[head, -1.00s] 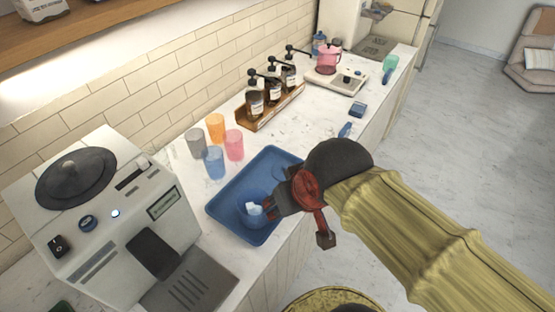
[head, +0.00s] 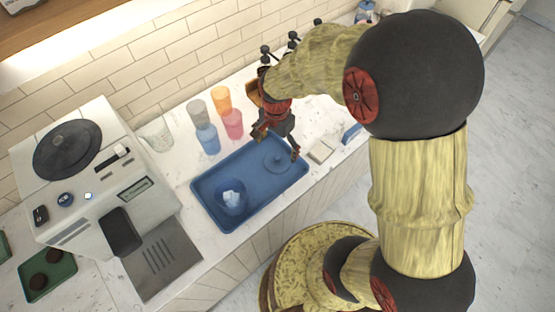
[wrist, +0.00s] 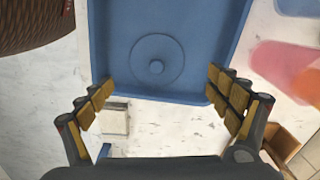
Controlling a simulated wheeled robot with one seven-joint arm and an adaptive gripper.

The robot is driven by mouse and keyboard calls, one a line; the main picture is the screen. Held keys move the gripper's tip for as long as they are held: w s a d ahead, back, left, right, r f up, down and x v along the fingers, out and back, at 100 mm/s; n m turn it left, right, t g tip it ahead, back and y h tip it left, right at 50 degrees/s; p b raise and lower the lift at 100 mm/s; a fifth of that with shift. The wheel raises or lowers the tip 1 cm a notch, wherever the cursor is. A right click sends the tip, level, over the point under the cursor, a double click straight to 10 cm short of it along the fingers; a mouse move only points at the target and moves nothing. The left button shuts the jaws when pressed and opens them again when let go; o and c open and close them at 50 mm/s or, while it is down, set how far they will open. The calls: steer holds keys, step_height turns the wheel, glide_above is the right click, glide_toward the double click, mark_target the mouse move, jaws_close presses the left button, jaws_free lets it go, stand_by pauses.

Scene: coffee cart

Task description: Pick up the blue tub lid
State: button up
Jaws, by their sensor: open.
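My gripper (head: 275,143) is open and empty, above the tray's right end. In the wrist view my gripper (wrist: 167,92) has its fingers spread wide, with the lid apart from them. A blue tub (head: 231,198) with white pieces inside sits in the left part of the tray.
Several coloured cups, among them a pink cup (head: 233,124), stand behind the tray. A coffee machine (head: 85,175) stands at the left. A small pale block (head: 320,152) lies right of the tray. The wooden bottle rack is partly hidden behind my arm.

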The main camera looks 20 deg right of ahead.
mark_target(278, 158)
steer(key=f, duration=0.3)
steer(key=f+b, duration=0.1)
steer(key=f, duration=0.1)
steer(key=shift+s+f, duration=0.2)
steer(key=shift+s, duration=0.1)
steer(key=shift+r, duration=0.1)
steer(key=c, duration=0.3)
steer(key=c, duration=0.9)
steer(key=shift+s, duration=0.15)
steer(key=c, duration=0.7)
steer(key=shift+s+f, duration=0.1)
steer(key=shift+f, duration=0.1)
jaws_close()
